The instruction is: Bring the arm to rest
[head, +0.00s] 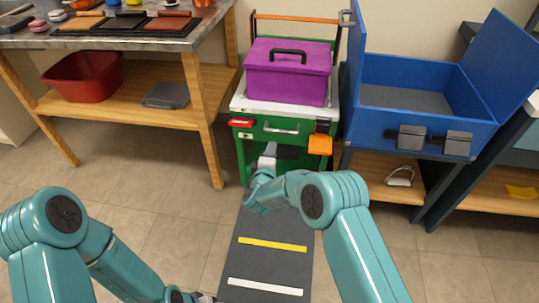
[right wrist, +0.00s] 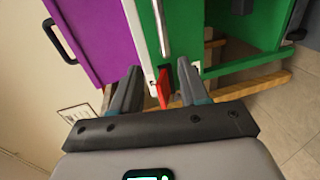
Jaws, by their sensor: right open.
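My right gripper (head: 268,157) is in front of the green cart (head: 243,152), below its top, in the head view. In the right wrist view, my right gripper (right wrist: 158,78) is open, with its two dark fingers apart and nothing held. A red part (right wrist: 163,88) of the cart shows in the gap between the fingers, seemingly beyond them. The same red part (head: 241,122) is at the cart's front left corner in the head view. My left arm comes in at the lower left. Only a small bit of its end shows at the bottom edge, so its jaws cannot be read.
A purple box (head: 287,72) stands on the cart. An orange piece (head: 320,145) sticks out at its front right. A blue open chest (head: 417,118) stands to the right, with a stirrup (head: 400,176) on the shelf below. A workbench (head: 205,130) with a red basin (head: 83,79) is left.

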